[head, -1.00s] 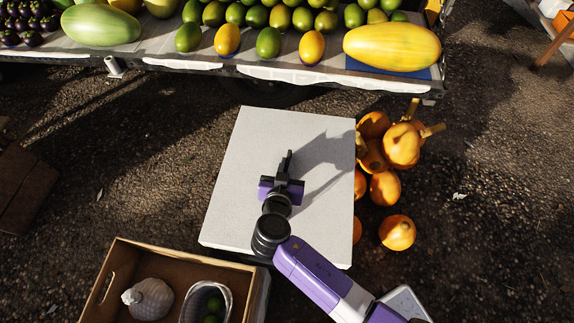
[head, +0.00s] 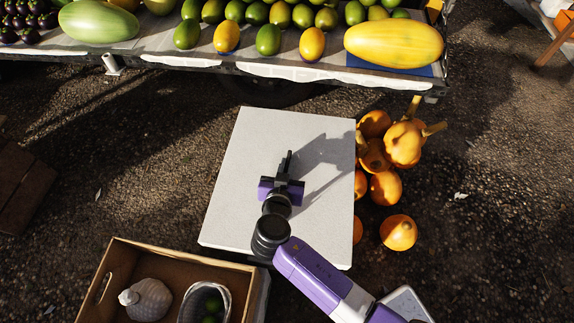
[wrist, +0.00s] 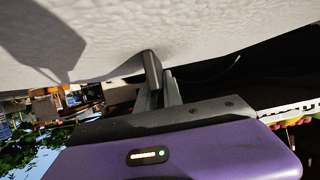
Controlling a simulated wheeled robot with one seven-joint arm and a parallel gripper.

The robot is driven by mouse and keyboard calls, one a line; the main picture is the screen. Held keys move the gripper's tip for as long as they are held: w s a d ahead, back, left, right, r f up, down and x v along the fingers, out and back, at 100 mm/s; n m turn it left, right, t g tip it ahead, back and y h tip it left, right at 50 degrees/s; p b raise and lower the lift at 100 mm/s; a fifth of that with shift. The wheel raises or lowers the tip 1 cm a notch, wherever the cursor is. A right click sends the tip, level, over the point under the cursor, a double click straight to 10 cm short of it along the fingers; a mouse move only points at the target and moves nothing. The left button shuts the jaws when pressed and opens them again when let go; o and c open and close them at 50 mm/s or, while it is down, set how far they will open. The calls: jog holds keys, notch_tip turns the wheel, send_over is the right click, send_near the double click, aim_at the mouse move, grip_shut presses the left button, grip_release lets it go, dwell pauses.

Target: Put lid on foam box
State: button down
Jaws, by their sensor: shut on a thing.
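The white foam lid (head: 240,200) is a broad, pale, rectangular slab in the middle of the head view. My gripper (head: 287,163) is over its upper face and casts a shadow to the right. In the wrist view, the lid's white surface (wrist: 200,30) fills the top, and my gripper's fingers (wrist: 158,82) meet it and are shut on it. The exact spot they pinch is hard to make out. I cannot make out the foam box as a separate thing; anything under the lid is hidden.
A brown crate (head: 190,258) with a pale ribbed squash (head: 150,299) and a basket stands at the lower left. Orange pumpkins (head: 398,232) lie close to the lid's right side. The fruit stall (head: 300,70) is behind. Open ground lies left of the lid.

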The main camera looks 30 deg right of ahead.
jog(key=shift+f+b, duration=1.45)
jog(key=shift+b, duration=0.2)
dwell(0.5)
jog(key=c, duration=1.4)
grip_release()
jog(key=p+v, duration=0.1)
jog(key=v, duration=0.6)
jog(key=shift+s+a+r, duration=0.1)
jog(key=shift+s+a, duration=0.1)
jog(key=shift+s, duration=0.1)
